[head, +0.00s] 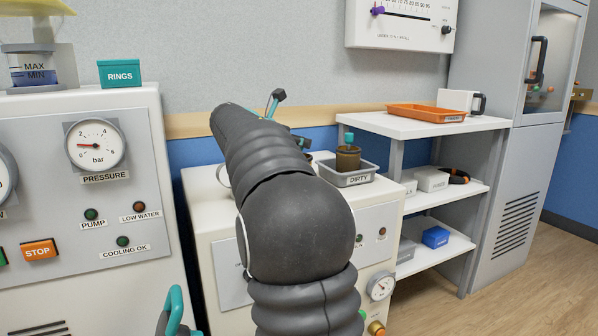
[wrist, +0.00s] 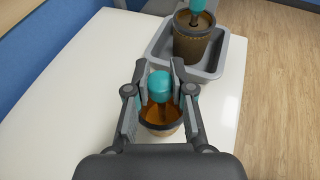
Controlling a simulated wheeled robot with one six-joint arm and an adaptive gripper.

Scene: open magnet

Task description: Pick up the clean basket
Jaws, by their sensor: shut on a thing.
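The clean basket (wrist: 152,118) is a small round cup with a dark rim, an orange-brown inside and a teal knob (wrist: 160,86) on top. My gripper (wrist: 161,76) is shut on this knob, with one finger on each side. The basket hangs or stands below the fingers over the white cabinet top; I cannot tell whether it touches the top. In the head view, my arm hides this basket and most of my gripper.
A grey tray marked DIRTY (head: 358,179) holds a brown basket (head: 348,158) with a teal knob, just beyond my gripper. The white cabinet top (wrist: 75,100) is clear at left. A shelf unit (head: 420,128) with an orange tray (head: 426,113) stands at right.

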